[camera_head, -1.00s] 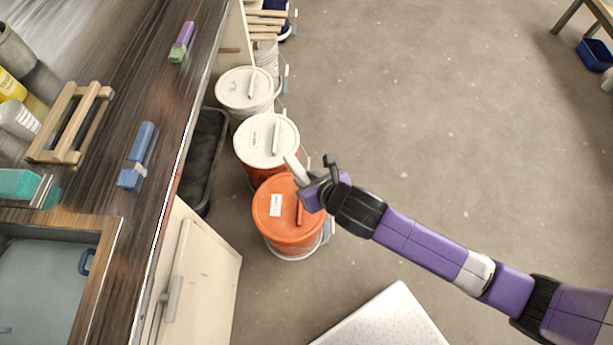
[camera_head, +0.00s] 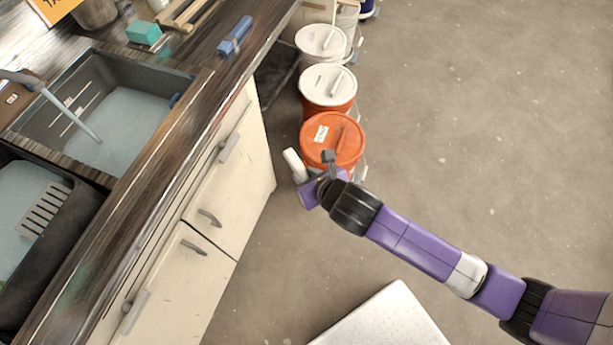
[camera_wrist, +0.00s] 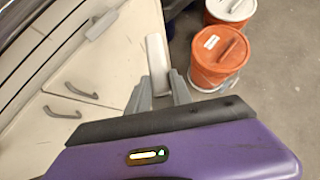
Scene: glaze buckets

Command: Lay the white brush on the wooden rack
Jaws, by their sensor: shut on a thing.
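The white brush (camera_head: 294,164) is held in my gripper (camera_head: 310,178), which is shut on it. It sticks out past the fingers, over the floor in front of the cabinet doors and beside the orange bucket. In the wrist view the brush (camera_wrist: 156,54) stands up between the grey fingers (camera_wrist: 160,92). The wooden rack (camera_head: 184,27) lies on the counter at the top edge of the head view, partly cut off. The rack is far from my gripper and does not clearly show in the wrist view.
An orange-lidded bucket (camera_head: 333,138) stands just beyond my gripper, with white-lidded buckets (camera_head: 327,86) behind it. A blue object (camera_head: 235,36) and a teal block (camera_head: 143,32) lie on the counter near the sink (camera_head: 120,115). Cabinet doors (camera_head: 228,165) face the open floor.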

